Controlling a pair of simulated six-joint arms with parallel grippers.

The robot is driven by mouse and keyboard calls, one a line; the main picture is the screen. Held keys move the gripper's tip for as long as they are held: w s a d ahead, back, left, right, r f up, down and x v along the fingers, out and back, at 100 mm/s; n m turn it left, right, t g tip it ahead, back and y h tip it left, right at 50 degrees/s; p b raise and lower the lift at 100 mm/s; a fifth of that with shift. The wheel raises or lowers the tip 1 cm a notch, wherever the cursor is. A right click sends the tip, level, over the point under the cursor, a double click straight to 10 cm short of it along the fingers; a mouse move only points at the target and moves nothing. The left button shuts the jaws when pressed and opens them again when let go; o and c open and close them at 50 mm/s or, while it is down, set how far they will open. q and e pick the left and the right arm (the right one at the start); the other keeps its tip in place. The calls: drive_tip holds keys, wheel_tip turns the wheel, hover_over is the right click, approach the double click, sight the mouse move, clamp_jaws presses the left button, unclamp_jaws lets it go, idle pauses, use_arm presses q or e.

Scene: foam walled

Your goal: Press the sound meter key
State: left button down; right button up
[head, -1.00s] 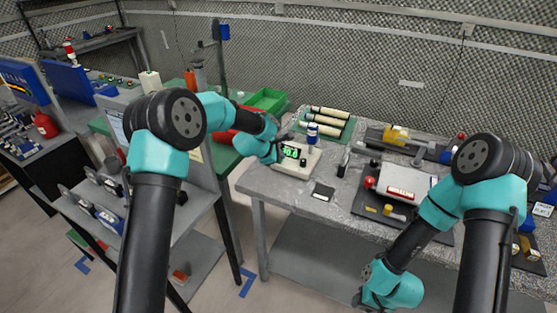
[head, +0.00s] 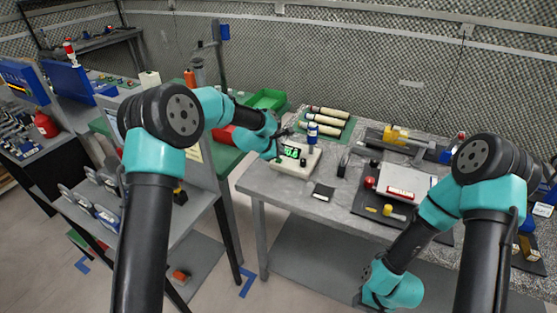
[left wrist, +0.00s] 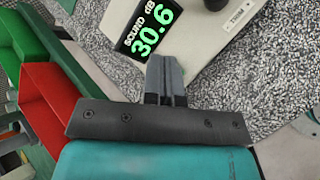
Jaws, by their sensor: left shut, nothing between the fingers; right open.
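The sound meter (head: 297,173) is a pale box on the near left of the grey bench. Its lit green display (left wrist: 148,32) reads SOUND dB 30.6 in the left wrist view. A dark round key (left wrist: 215,4) is cut off by the top edge of that view, to the right of the display.
A blue-and-white bottle (head: 312,133) stands close behind the meter. A green mat (head: 335,130) with several pale cylinders lies farther back. A dark square (head: 323,192) lies at the bench front. Green (head: 267,99) and red bins stand to the left.

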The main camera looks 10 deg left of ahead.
sight(279, 161)
use_arm(q)
drive_tip(key=shift+r, duration=2.45)
